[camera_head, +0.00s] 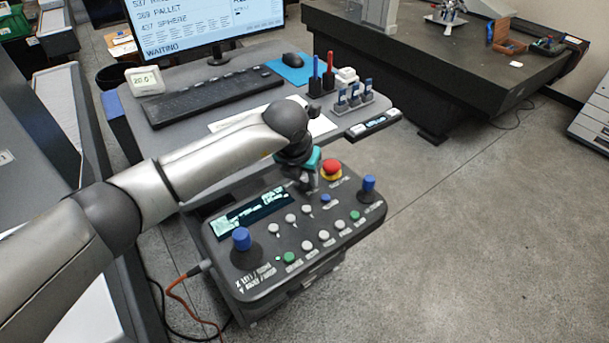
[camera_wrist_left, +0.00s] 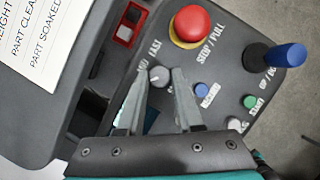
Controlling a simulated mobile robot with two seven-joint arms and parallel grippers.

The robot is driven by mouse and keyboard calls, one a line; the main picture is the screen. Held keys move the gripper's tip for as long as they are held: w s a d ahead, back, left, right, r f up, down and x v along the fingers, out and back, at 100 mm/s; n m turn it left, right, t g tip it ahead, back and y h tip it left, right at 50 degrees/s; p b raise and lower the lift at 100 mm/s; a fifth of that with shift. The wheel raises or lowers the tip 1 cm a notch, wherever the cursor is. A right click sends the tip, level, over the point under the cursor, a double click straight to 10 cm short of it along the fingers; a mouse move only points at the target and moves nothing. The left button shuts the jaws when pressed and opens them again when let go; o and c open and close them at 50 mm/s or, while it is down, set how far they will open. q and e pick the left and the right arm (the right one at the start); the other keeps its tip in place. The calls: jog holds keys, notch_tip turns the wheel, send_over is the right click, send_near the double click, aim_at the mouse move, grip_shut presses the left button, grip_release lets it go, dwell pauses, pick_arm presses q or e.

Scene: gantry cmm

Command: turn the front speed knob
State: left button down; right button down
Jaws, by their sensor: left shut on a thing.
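The control box (camera_head: 225,285) with its dark screen stands in front of the desk. In the left wrist view the grey speed knob (camera_wrist_left: 160,76) shows below printed lettering that reads "FAST". The two fingers of my left gripper (camera_wrist_left: 160,80) stand on either side of the knob and are shut on it. In the head view my left gripper (camera_head: 304,180) reaches down to the box's back edge and hides the knob. My right gripper is in neither view.
A red stop button (camera_head: 331,168) is close beside my gripper. Blue joysticks (camera_head: 242,239) and (camera_head: 368,184) rise from the box, with several small buttons between them. The desk behind holds a keyboard (camera_head: 215,95) and a monitor (camera_head: 205,22).

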pick_arm(q)
jog(key=shift+w+a+f+m+h+b, duration=0.15)
jog(key=shift+m+h+b, duration=0.15)
jog(key=shift+m+b, duration=0.75)
jog(key=m+g+h+b, duration=0.1)
jog(key=m+b, duration=0.3)
jog(key=b, duration=0.1)
jog(key=shift+w+a+m+g+h+b, duration=0.1)
jog(key=shift+m+g+h+b, duration=0.5)
jog(key=shift+m+b, duration=1.15)
jog(key=shift+r, duration=0.2)
jog(key=c, duration=0.6)
grip_release()
jog(key=v, duration=1.5)
jog(key=shift+w+r, duration=0.2)
jog(key=shift+w, duration=0.05)
